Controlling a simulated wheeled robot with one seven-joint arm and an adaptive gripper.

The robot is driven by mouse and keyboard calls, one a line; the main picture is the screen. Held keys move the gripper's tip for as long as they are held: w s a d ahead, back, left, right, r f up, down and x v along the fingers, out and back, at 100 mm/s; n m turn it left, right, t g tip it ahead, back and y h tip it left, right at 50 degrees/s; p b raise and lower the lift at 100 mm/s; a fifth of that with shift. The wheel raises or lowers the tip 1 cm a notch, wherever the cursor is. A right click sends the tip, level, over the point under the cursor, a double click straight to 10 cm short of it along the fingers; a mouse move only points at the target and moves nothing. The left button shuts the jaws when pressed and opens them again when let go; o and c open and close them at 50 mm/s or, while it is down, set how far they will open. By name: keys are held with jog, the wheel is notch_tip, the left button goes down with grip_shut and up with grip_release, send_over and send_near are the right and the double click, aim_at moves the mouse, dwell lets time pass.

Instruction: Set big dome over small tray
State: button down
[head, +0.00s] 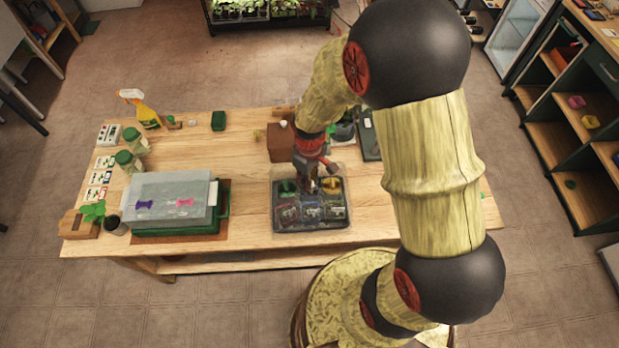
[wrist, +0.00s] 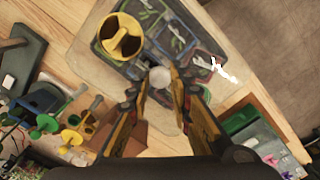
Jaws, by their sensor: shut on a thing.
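My gripper (head: 310,184) is shut on the pale round knob (wrist: 160,78) of a clear dome (wrist: 88,68). Its fingers come in from both sides of the knob in the wrist view. The clear dome is faint and hard to outline in the head view. The small dark tray (head: 312,228) lies under my gripper at the middle of the table; its compartments hold seedling packs, a green item and a yellow pot (wrist: 120,38). The dome overlaps the tray in both views. I cannot tell whether its rim touches the tray or table.
A green tray (head: 225,215) under a translucent cover (head: 165,190) with purple and pink pieces stands at left. A brown box (head: 283,143) stands just behind the small tray. A spray bottle (head: 148,112), jars and cards line the left side. Bare wood (head: 250,160) lies between the trays.

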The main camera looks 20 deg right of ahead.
jog(key=shift+f, duration=0.4)
jog(key=c, duration=1.5)
grip_release()
jog(key=shift+c, duration=0.2)
notch_tip(320, 180, up, 12)
